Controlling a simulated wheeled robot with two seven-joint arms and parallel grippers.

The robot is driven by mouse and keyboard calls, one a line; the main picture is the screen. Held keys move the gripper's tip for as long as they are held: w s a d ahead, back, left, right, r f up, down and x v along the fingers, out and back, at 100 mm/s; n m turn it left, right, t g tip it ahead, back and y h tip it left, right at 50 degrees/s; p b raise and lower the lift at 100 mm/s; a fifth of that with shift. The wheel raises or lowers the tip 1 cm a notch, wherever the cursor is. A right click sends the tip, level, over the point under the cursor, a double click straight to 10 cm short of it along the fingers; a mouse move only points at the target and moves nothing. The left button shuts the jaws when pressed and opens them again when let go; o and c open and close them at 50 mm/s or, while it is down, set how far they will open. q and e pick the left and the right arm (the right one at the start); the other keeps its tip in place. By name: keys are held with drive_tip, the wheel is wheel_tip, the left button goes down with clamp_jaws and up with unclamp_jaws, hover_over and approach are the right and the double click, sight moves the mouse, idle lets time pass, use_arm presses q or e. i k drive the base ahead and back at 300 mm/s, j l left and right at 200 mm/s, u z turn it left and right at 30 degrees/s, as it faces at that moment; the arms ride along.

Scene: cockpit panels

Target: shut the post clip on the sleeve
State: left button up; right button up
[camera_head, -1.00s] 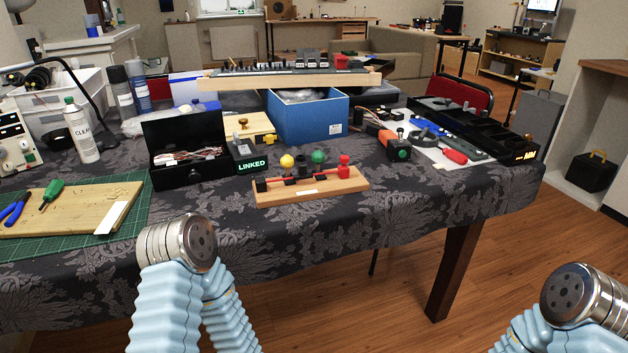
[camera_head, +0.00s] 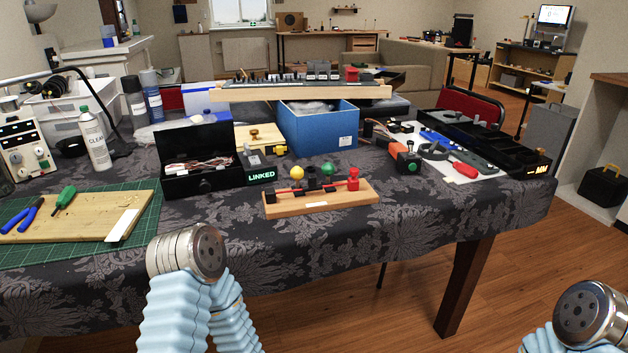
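A wooden base (camera_head: 330,201) stands near the front edge of the table, with a red rod and black holders along it. A yellow ball knob (camera_head: 297,173), a green ball knob (camera_head: 328,169) and a red post (camera_head: 353,180) rise from it. Which part is the post clip or the sleeve, and whether the clip is open, is too small to tell. My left arm shows a round metal end at the lower left, my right arm another at the lower right, both in front of the table. No gripper fingers show on either arm.
A black open box (camera_head: 200,180) and a green LINKED sign (camera_head: 261,176) stand left of the base. A blue box (camera_head: 318,130) is behind it. An orange and black device (camera_head: 407,160) is to the right. The cloth in front of the base is clear.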

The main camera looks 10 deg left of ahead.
sight(296, 173)
drive_tip(key=u, duration=2.1)
drive_tip(key=k+l+u, duration=0.1)
drive_tip(key=k+l, duration=1.05)
